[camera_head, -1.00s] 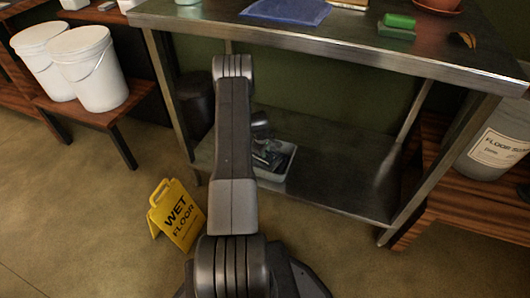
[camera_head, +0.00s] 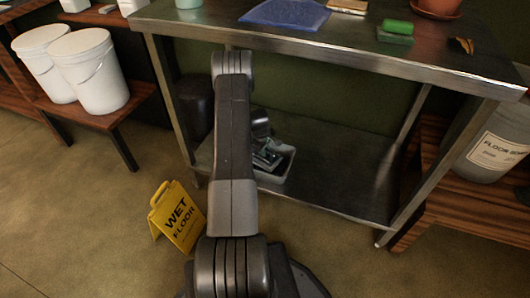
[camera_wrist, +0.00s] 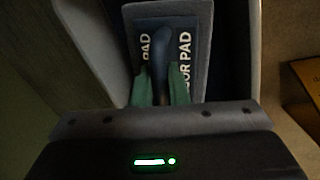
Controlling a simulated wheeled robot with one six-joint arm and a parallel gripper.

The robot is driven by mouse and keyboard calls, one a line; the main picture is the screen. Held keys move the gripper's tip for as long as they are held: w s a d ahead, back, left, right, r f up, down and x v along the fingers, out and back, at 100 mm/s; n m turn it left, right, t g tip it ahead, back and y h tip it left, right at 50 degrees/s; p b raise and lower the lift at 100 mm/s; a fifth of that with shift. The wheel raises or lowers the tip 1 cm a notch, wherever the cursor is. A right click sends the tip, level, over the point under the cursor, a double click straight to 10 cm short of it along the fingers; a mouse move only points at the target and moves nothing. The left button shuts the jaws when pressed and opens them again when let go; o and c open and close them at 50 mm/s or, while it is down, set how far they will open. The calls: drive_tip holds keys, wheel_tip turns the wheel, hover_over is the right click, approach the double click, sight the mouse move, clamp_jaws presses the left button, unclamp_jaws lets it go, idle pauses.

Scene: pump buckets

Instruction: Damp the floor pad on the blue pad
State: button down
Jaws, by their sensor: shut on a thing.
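The floor pad (camera_wrist: 195,18) shows in the wrist view as a grey block with a dark label reading "OR PAD" and a dark blue handle (camera_wrist: 160,60). My gripper (camera_wrist: 160,88) has its greenish fingers shut on either side of that handle. In the head view my gripper (camera_head: 264,155) is low over a grey tub (camera_head: 289,166) on the bench's lower shelf, partly hidden by my arm. The pad is hard to make out there. The blue pad (camera_head: 285,13) lies flat on the bench top, away from my gripper.
The steel bench top (camera_head: 340,45) overhangs the shelf (camera_head: 335,185). A green sponge-like block (camera_head: 397,27) and a pot (camera_head: 438,7) stand on top. White buckets (camera_head: 92,72) are left, a grey container (camera_head: 490,150) right. A yellow wet-floor sign (camera_head: 177,215) stands on the floor.

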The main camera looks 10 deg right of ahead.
drive_tip(key=shift+r+p, duration=0.7)
drive_tip(key=shift+r, duration=1.45)
